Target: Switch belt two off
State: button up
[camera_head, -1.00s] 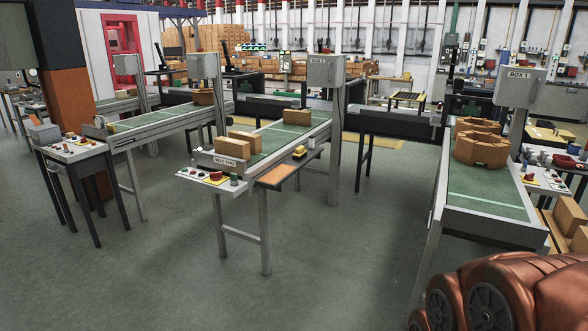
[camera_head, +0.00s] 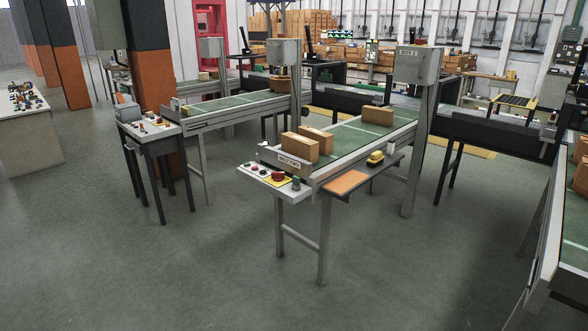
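Belt two (camera_head: 345,145) is a green conveyor in the middle of the head view, with a "BELT TWO" label (camera_head: 289,161) on its near end. Several brown boxes (camera_head: 299,147) stand on it. A small white control panel (camera_head: 262,176) juts out at its near left end. It carries small coloured buttons and a larger red button (camera_head: 278,176) on a yellow patch. Which button does what is too small to read. My gripper is not in view.
Another belt (camera_head: 235,106) with its own control table (camera_head: 150,127) stands to the left. A further belt (camera_head: 561,225) runs along the right edge. A side shelf (camera_head: 346,182) with an orange pad sits beside belt two. Open grey floor (camera_head: 190,270) lies in front.

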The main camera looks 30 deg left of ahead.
aim_at(277, 176)
jog(key=i, duration=0.65)
jog(key=u, duration=1.5)
jog(key=k, duration=0.65)
jog(key=u, duration=0.7)
jog(key=i, duration=1.05)
jog(key=u, duration=0.35)
jog(key=i, duration=1.5)
jog(key=z, duration=0.6)
